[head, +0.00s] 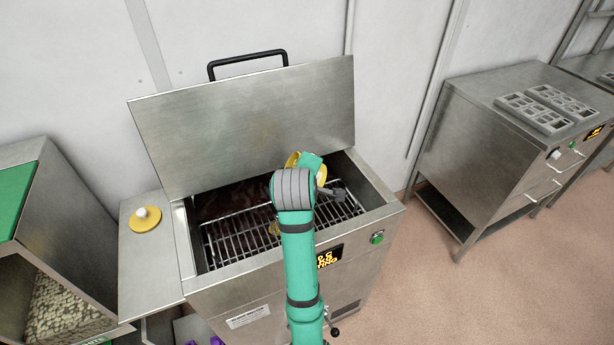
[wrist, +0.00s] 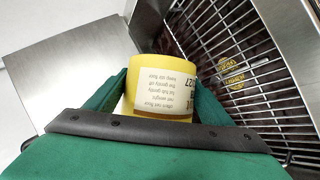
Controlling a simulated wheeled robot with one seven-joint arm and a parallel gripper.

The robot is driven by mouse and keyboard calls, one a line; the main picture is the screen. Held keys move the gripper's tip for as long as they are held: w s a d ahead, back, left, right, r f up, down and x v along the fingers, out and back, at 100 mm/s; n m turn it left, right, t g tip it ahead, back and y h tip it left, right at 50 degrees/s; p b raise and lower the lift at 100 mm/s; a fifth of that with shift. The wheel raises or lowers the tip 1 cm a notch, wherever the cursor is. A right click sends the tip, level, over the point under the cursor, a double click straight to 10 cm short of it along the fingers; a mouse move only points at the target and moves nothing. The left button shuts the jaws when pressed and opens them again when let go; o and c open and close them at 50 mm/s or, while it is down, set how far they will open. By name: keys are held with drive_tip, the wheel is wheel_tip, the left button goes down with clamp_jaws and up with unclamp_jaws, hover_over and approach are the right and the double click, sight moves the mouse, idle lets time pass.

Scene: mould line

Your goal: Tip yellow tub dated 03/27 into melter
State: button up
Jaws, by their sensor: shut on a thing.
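The yellow tub (wrist: 147,68) is between the fingers of my gripper (wrist: 158,80), which is shut on it. Its pale label reads upside down in the wrist view; a printed "27" shows at its right edge, the rest of the date is hidden. The tub's mouth and contents are not clear. In the head view my gripper (head: 312,166) is above the open melter (head: 378,213), mostly hiding the tub. The melter has a wire grid (head: 236,238) over a dark brown interior, and its steel lid (head: 245,125) is raised.
Yellow material or lettering (wrist: 231,72) shows at the grid. The raised lid stands close behind my gripper. A steel cabinet with moulds (head: 545,110) stands right, beyond open floor.

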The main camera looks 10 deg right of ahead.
drive_tip(key=n+h, duration=0.1)
drive_tip(key=a+h, duration=0.1)
drive_tip(key=shift+f+n+h, duration=0.2)
drive_tip(key=shift+n+h, duration=0.1)
drive_tip(key=shift+n, duration=0.1)
drive_tip(key=shift+a+n+h, duration=0.6)
drive_tip(key=shift+n+h, duration=0.2)
drive_tip(key=shift+h, duration=0.4)
drive_tip(key=a+n+h, duration=0.1)
drive_tip(key=a+r+n+t+h, duration=0.1)
drive_tip(key=h, duration=0.1)
drive_tip(key=shift+w+a+n, duration=0.15)
drive_tip(key=shift+a+n, duration=0.05)
drive_tip(key=shift+n, duration=0.1)
drive_tip(key=shift+a+r+t, duration=0.15)
drive_tip(key=shift+a+t, duration=0.05)
drive_tip(key=shift+t, duration=0.1)
drive_tip(key=shift+d, duration=0.15)
idle(0.8)
idle(0.9)
